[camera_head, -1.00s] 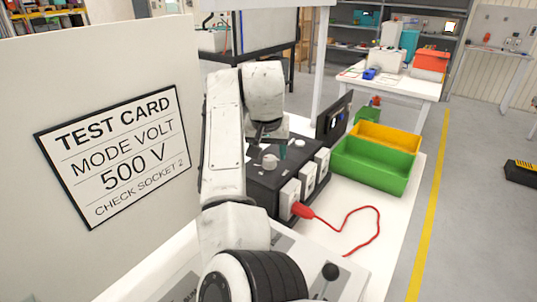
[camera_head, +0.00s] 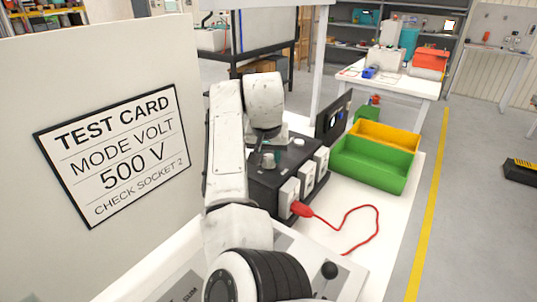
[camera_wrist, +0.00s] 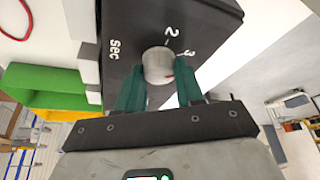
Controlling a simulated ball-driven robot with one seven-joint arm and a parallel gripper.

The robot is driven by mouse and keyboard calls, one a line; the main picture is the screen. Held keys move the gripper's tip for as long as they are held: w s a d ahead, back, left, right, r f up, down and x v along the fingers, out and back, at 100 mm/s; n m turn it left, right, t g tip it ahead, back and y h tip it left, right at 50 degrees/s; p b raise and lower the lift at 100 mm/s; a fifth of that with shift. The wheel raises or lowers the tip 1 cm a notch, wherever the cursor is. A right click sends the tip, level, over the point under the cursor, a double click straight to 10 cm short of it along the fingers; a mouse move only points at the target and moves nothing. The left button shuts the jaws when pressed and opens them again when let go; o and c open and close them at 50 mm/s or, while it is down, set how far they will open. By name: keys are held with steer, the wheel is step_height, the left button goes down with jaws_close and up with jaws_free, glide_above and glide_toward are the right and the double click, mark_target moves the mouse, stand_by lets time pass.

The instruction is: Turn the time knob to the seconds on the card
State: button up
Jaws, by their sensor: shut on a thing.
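The time knob (camera_wrist: 158,66) is a pale round knob on the black tester's face, with "sec", "2" and "3" printed around it in the wrist view. A small red mark shows on its lower right side. My gripper (camera_wrist: 160,72) has its teal fingers on both sides of the knob, shut on it. In the head view the knob (camera_head: 268,161) shows beside the fingers on the black tester (camera_head: 258,187). The test card (camera_head: 115,155) reads "MODE VOLT", "500 V" and "CHECK SOCKET 2"; no seconds value shows on it.
A red plug (camera_head: 301,209) with a red cable sits at the tester's front socket. Green (camera_head: 370,166) and yellow (camera_head: 388,137) bins stand to the right. A pale panel bearing the card rises at left. The white bench is clear around the cable.

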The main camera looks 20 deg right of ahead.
steer(key=shift+c, duration=1.3)
steer(key=shift+r+p, duration=0.1)
steer(key=shift+p, duration=0.25)
steer(key=shift+d+r+n+p, duration=0.1)
steer(key=shift+d+n+p, duration=0.05)
steer(key=shift+n+p, duration=0.5)
steer(key=n+y+p, duration=0.1)
steer(key=n+p, duration=0.2)
steer(key=p, duration=0.1)
steer(key=shift+d+r+y, duration=0.1)
steer(key=shift+y, duration=0.2)
steer(key=n+y+p, duration=0.1)
steer(key=n+p, duration=0.2)
steer(key=p, duration=0.1)
steer(key=shift+d+n, duration=0.1)
steer(key=shift+n, duration=0.25)
steer(key=shift+f+n+y+p, duration=0.15)
steer(key=shift+n+y+p, duration=0.4)
steer(key=shift+n, duration=0.45)
steer(key=shift+f+n+y+p, duration=0.1)
steer(key=shift+n+y+p, duration=0.45)
steer(key=shift+n, duration=0.45)
steer(key=shift+g, duration=0.3)
